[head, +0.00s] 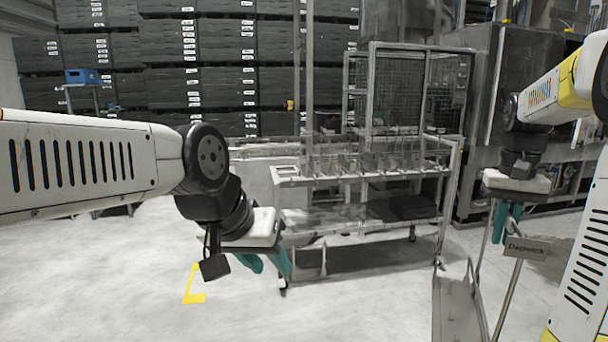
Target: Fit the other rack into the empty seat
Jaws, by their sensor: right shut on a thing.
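My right gripper (506,222) points down at the right, its teal fingers shut on a thin metal frame (484,240) that I take to be the rack. The frame hangs or stands below the gripper, with a label plate (527,248) beside it and a grey metal panel (456,310) lower down. Its lower end is cut off by the picture edge. My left gripper (266,262) is open and empty, its two teal fingers apart, in front of the left end of a metal cart. I cannot make out the empty seat.
The wheeled metal cart (310,240) stands mid-view, with a row of clear pieces (345,163) on top and a dark bin (415,207) on its shelf. Stacked dark crates (200,65) line the back. A large machine (480,120) stands right. Floor is clear at left.

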